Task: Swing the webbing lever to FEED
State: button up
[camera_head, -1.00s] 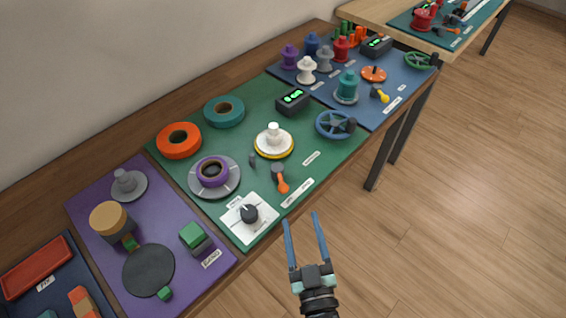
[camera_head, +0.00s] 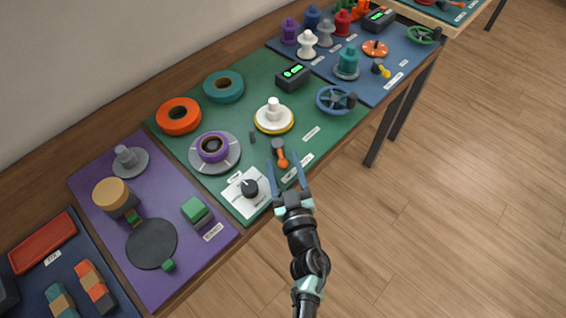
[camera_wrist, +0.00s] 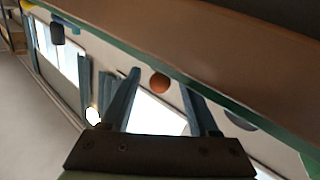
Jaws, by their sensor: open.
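The lever with an orange handle (camera_head: 283,161) sits near the front edge of the green mat, its grey pivot end toward the back. I take it as the webbing lever; the label print is too small to read. My gripper (camera_head: 284,169) is open and empty at the table's front edge, its two blue fingers pointing toward the lever. In the head view the fingertips appear on either side of the orange handle; contact cannot be told. In the wrist view a round orange end (camera_wrist: 159,82) shows between the open fingers.
A white panel with a black knob (camera_head: 250,188) lies close left of the gripper. A blue handwheel (camera_head: 334,100) is to the right, and a purple roll (camera_head: 212,147) lies behind left. A small yellow lever (camera_head: 381,70) is on the blue mat. Open floor lies in front.

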jog(key=shift+w+a, duration=0.1)
jog(key=shift+w, duration=0.3)
jog(key=shift+c, duration=0.2)
grip_shut()
